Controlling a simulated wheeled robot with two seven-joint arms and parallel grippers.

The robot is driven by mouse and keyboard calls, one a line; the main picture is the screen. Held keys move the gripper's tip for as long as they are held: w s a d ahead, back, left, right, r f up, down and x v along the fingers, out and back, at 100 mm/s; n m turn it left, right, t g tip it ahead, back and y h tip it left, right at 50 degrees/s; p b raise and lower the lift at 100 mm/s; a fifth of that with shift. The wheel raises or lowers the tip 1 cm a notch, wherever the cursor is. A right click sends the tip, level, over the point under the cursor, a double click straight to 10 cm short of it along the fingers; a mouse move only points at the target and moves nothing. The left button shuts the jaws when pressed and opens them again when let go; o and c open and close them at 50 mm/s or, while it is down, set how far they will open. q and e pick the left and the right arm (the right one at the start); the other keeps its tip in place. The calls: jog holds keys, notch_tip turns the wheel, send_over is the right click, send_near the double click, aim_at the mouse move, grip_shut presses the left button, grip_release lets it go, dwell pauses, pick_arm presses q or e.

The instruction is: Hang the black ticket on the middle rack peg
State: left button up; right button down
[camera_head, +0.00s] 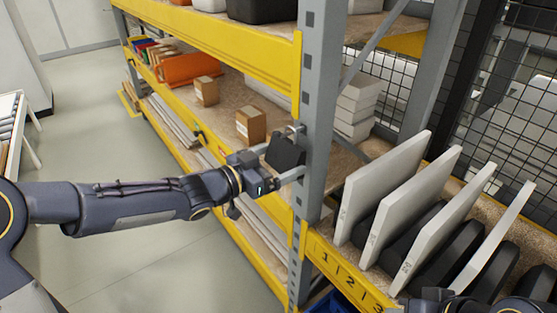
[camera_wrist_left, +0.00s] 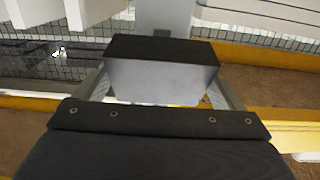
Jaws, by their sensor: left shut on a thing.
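The black ticket (camera_head: 285,152) is a small dark block between the fingers of my left gripper (camera_head: 295,152), which is shut on it. It is held beside the grey rack upright (camera_head: 313,130); I cannot tell if it touches. In the left wrist view, the ticket (camera_wrist_left: 165,50) shows a black top and a grey near face, with a left gripper (camera_wrist_left: 160,88) finger on each side. The upright (camera_wrist_left: 164,15) stands just beyond it. I cannot make out the middle rack peg. Only a dark part of what seems my right arm shows at the lower right; its fingers are out of view.
The yellow shelf beam (camera_head: 222,50) runs back to the left. Cardboard boxes (camera_head: 250,124) and an orange bin (camera_head: 190,70) stand on the shelf. White panels (camera_head: 383,185) stand in black slots at the right, behind a numbered yellow beam (camera_head: 345,275). The floor (camera_head: 150,265) at left is clear.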

pick_arm(q)
jog(key=o, duration=0.8)
jog(key=shift+c, duration=0.2)
jog(key=s+a+n+t+y+p, duration=0.1)
jog(key=s+a+n+y, duration=0.4)
jog(key=a, duration=0.6)
jog(key=s+a+n+t+y, duration=0.1)
jog(key=s+a+n+y, duration=0.5)
jog(key=a, duration=0.6)
jog(key=s+d+f+g, duration=0.1)
jog(key=s+f+g, duration=0.2)
jog(key=s, duration=0.6)
jog(key=s+f+n+g+p, duration=0.1)
jog(key=s+f+g, duration=0.2)
jog(key=s, duration=0.7)
jog(key=shift+s+d+f+g+h, duration=0.3)
jog(key=shift+d+f+g, duration=0.05)
jog(key=shift+f+g, duration=0.05)
